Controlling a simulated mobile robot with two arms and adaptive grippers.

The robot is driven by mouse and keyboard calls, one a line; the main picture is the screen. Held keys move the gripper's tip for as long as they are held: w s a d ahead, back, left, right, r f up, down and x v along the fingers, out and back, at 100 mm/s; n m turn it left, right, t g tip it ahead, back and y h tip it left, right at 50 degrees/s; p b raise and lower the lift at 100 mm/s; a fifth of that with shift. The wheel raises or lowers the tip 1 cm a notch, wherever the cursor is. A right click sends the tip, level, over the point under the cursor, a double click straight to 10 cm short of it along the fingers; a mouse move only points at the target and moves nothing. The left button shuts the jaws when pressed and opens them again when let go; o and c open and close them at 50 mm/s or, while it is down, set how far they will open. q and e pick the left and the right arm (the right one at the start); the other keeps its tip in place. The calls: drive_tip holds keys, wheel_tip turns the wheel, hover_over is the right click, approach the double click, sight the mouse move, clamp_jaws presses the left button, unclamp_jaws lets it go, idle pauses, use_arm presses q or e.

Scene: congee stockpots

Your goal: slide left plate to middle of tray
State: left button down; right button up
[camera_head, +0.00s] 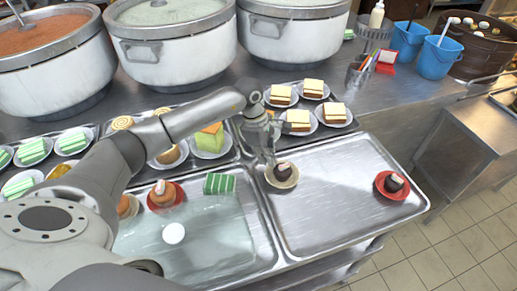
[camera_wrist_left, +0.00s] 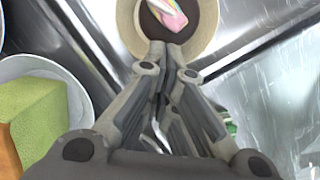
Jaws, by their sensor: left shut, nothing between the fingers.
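The left plate (camera_head: 271,182) is cream and holds a dark round food with a pale piece on top. It sits at the left end of the right-hand metal tray (camera_head: 330,215), near the tray's divider edge. My left gripper (camera_head: 268,160) is shut and empty, with its fingertips at the plate's left rim. In the left wrist view the plate (camera_wrist_left: 127,25) is at the top, and the fingertips (camera_wrist_left: 170,48) overlap its near edge; I cannot tell whether they touch it. A red plate (camera_head: 393,194) with similar dark food is at the tray's right end.
The tray's middle is bare. Behind are plates of sandwiches (camera_head: 299,118) and large stockpots (camera_head: 295,38). A white plate with green cake (camera_wrist_left: 40,110) is left of my gripper.

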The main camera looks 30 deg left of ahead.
idle(0.3)
use_arm(q)
drive_tip(key=shift+d, duration=0.2)
drive_tip(key=d+b, duration=0.1)
drive_tip(key=d, duration=0.2)
drive_tip(key=w+d+b, duration=0.1)
drive_tip(key=d+b, duration=0.1)
drive_tip(key=d, duration=0.2)
drive_tip(key=d+b, duration=0.2)
drive_tip(key=d, duration=0.2)
drive_tip(key=shift+w+d+f, duration=0.15)
drive_tip(key=shift+f, duration=0.05)
drive_tip(key=shift+d+r, duration=0.15)
drive_tip(key=shift+d, duration=0.3)
